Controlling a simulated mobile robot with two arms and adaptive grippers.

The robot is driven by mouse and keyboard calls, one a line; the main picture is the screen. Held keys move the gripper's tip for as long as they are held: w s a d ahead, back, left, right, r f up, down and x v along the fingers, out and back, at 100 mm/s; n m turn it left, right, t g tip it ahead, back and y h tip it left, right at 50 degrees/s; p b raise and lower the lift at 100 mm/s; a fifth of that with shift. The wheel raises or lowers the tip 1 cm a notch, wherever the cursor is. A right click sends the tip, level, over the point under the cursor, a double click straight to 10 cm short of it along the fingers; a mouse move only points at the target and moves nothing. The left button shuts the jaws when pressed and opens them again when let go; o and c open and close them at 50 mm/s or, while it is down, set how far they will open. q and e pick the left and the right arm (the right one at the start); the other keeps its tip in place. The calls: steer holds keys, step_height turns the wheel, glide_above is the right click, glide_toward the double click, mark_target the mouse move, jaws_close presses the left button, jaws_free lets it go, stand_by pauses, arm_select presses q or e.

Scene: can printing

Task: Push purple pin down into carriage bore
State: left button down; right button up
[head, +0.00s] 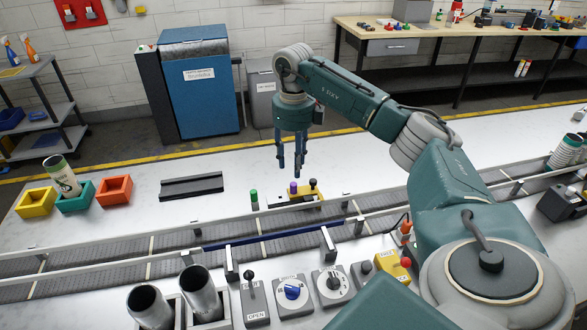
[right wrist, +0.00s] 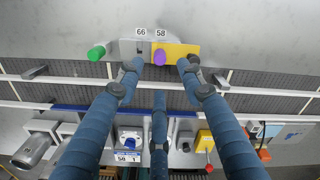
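The purple pin (head: 293,187) stands upright at the yellow carriage (head: 309,196) behind the conveyor. In the right wrist view the purple pin (right wrist: 159,58) shows at the left edge of the yellow block (right wrist: 181,51), beside a grey part labelled 66. I cannot tell how deep it sits in the bore. My right gripper (head: 291,168) points down above the carriage, apart from the pin. Its blue fingers (right wrist: 160,72) are spread, with nothing between them. My left gripper is not in view.
A green pin (head: 254,197) stands left of the carriage, and a black knob (head: 313,184) is on its right. The railed conveyor (head: 120,248) runs in front. A dark rail block (head: 192,186) lies left. Control boxes (head: 291,291) and metal cans (head: 150,306) stand nearer.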

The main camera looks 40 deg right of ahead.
steer(key=shift+r, duration=2.15)
